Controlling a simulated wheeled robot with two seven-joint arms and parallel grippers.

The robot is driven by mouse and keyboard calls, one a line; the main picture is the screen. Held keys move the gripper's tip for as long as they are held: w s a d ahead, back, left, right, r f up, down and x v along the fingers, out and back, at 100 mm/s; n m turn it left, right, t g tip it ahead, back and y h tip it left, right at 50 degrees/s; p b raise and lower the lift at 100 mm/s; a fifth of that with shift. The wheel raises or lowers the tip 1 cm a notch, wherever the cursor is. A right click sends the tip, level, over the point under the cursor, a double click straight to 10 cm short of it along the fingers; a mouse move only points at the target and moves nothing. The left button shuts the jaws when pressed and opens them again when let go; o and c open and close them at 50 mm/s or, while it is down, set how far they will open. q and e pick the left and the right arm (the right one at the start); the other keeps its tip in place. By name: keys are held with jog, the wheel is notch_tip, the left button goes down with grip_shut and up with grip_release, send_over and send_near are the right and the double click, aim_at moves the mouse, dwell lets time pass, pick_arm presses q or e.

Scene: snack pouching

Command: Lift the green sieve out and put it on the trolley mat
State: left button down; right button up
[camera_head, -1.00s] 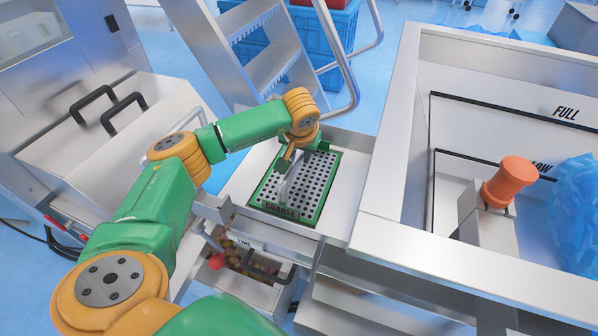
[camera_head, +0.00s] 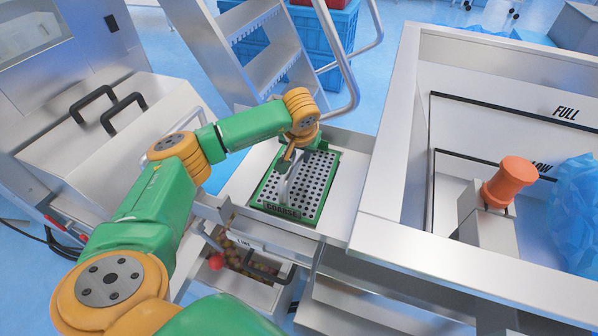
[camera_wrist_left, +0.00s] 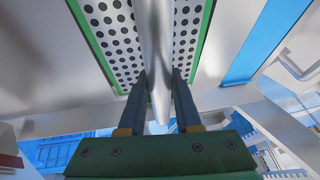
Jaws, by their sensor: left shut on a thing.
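The green sieve (camera_head: 318,190) has a green frame, a perforated metal plate and a label reading COARSE at its near edge. In the head view it sits within a metal tray or housing (camera_head: 345,192) at the centre. My left gripper (camera_head: 289,165) comes from above and is shut on the sieve's metal handle. In the left wrist view the two fingers (camera_wrist_left: 158,88) stand on either side of the handle (camera_wrist_left: 158,45), with the perforated plate (camera_wrist_left: 112,30) beyond. The fingertips partly hide the handle in the head view. My right gripper and a trolley mat are not in view.
A metal bin (camera_head: 394,190) with FULL and LOW marks stands at right, holding an orange-handled scoop (camera_head: 510,182) and blue plastic (camera_head: 575,215). Metal steps (camera_head: 262,45) stand behind. A drawer of small brown pieces (camera_head: 240,258) lies below. A machine with black handles (camera_head: 95,105) is at left.

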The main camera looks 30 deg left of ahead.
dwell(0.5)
pick_arm(q)
jog(key=shift+w+r, duration=0.1)
jog(key=shift+r, duration=0.15)
notch_tip(320, 180, up, 3)
jog(key=shift+r, duration=0.1)
jog(key=s+d+r+p, duration=0.2)
jog(key=s+d+r, duration=0.7)
jog(key=d, duration=0.1)
jog(key=shift+s+d+r, duration=0.15)
jog(key=shift+d, duration=0.15)
notch_tip(320, 180, up, 5)
jog(key=p, duration=0.4)
